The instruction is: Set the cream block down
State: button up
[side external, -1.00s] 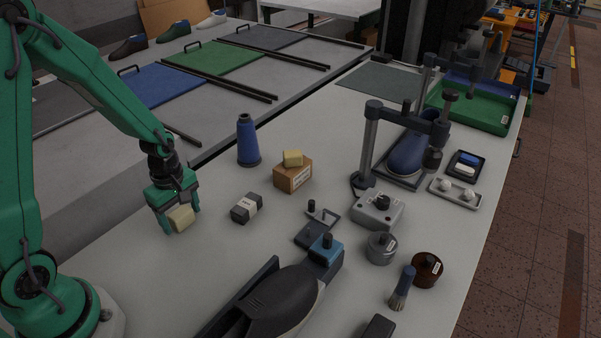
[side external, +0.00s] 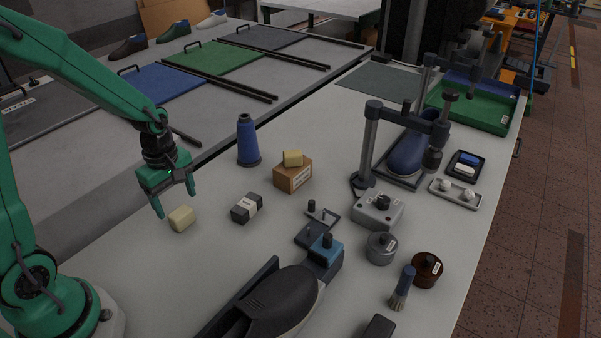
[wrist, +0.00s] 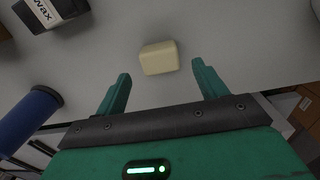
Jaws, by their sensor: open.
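The cream block (side external: 182,218) rests on the grey worktop (side external: 120,235), near the left side of the bench in the side view. It also shows in the wrist view (wrist: 158,58), lying beyond the fingertips and apart from them. My gripper (side external: 176,203) is open and empty, raised just above and behind the block. In the wrist view its two green fingers (wrist: 163,78) are spread wide, with the block ahead of the gap between them.
A dark box with a white label (side external: 247,207) lies right of the block. A blue thread cone (side external: 248,140) stands behind. A cardboard box (side external: 293,175) carries another yellowish block (side external: 292,158). Bare worktop surrounds the cream block.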

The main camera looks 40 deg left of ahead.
notch_tip(320, 180, up, 7)
dwell(0.4)
dwell(0.5)
notch_tip(320, 180, up, 7)
jog(key=m+t, duration=0.3)
jog(key=m, duration=0.6)
send_over(180, 213)
jog(key=s+d, duration=0.3)
jog(key=s+d+r+m+t, duration=0.2)
jog(key=s+d+r+m, duration=0.1)
jog(key=m, duration=0.6)
jog(key=shift+s+r+t, duration=0.3)
jog(key=shift+s+r, duration=0.55)
jog(key=shift+s, duration=0.35)
